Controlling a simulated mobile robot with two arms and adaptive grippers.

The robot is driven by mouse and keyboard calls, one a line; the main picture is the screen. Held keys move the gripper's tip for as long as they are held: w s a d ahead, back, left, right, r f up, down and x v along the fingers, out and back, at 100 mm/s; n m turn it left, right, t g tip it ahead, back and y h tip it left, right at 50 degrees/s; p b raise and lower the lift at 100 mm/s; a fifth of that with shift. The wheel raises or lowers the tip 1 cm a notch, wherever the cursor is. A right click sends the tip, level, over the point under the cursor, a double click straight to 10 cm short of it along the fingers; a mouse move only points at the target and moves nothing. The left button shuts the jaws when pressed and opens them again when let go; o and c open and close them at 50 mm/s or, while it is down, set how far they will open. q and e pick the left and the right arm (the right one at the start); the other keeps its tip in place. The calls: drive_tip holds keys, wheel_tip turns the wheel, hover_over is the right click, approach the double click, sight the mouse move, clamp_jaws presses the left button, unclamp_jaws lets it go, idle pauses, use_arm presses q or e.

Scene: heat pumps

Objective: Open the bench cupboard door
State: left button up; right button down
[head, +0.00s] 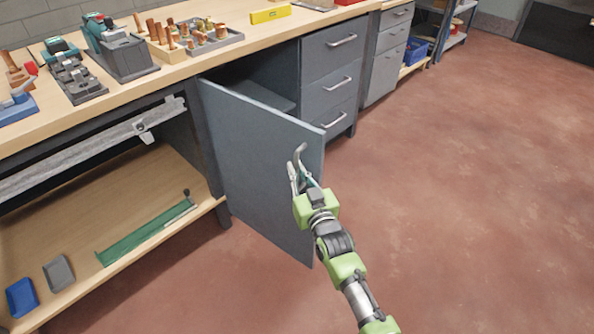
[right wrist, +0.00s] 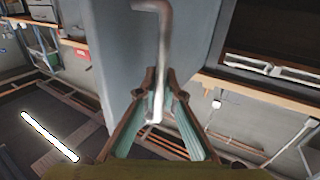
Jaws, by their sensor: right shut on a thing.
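The grey bench cupboard door (head: 255,150) stands swung out from the bench in the head view, with the dark cupboard inside (head: 255,85) showing behind its top edge. Its bent metal handle (head: 299,155) is near the door's free edge. My right gripper (head: 303,178) is at the handle, shut on it. In the right wrist view the handle (right wrist: 164,60) runs down between the two fingers of the right gripper (right wrist: 160,100), in front of the door face (right wrist: 118,50). My left gripper is not in view.
A drawer unit (head: 330,75) stands right of the cupboard. The wooden benchtop (head: 150,84) carries tools and trays. A lower shelf (head: 120,195) at left holds a green item (head: 145,232). The red floor (head: 460,180) at right is clear.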

drive_tip(key=c, duration=2.2)
unclamp_jaws()
drive_tip(key=shift+o, duration=0.2)
drive_tip(key=v, duration=1.2)
